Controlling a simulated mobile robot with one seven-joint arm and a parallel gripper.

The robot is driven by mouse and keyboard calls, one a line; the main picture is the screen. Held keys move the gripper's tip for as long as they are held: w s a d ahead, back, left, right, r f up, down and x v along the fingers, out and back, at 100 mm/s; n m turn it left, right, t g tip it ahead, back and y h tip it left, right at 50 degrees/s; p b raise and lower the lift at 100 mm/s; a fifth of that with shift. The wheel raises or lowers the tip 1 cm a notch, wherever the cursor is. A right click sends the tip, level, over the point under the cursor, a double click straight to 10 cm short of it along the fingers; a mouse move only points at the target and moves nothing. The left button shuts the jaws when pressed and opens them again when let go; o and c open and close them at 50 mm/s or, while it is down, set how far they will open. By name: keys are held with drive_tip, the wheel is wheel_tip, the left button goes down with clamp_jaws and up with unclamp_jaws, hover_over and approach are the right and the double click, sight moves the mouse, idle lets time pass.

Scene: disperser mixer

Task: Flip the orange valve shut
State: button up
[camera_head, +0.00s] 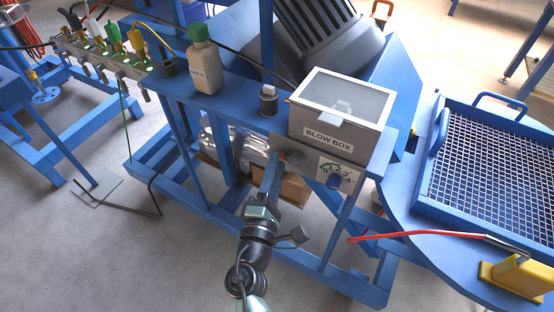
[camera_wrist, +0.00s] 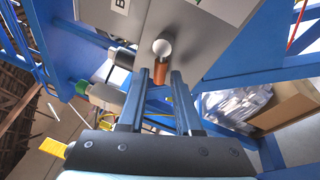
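The orange valve handle (camera_wrist: 161,71) shows in the wrist view as a short orange bar below a round white-grey knob (camera_wrist: 163,47) on the grey face of the blow box. My gripper (camera_wrist: 160,76) is open, with its two fingertips on either side of the handle's lower end. Narrow gaps seem to show beside the handle; I cannot tell whether a finger touches it. In the head view my gripper (camera_head: 277,159) reaches up to the front of the blow box (camera_head: 317,137), and a little orange (camera_head: 283,155) shows by the fingertips. The rest of the valve is hidden there.
A gauge dial plate (camera_head: 340,173) with a blue knob is right of the valve. A beige bottle (camera_head: 205,68) and a small dark cylinder (camera_head: 268,103) stand on the blue bench. A cardboard box (camera_head: 294,188) lies below. A meshed blue tray (camera_head: 490,165) is at the right.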

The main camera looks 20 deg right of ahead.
drive_tip(key=shift+w+d+r, duration=0.1)
drive_tip(key=shift+w+d, duration=0.3)
drive_tip(key=shift+w, duration=0.1)
clamp_jaws()
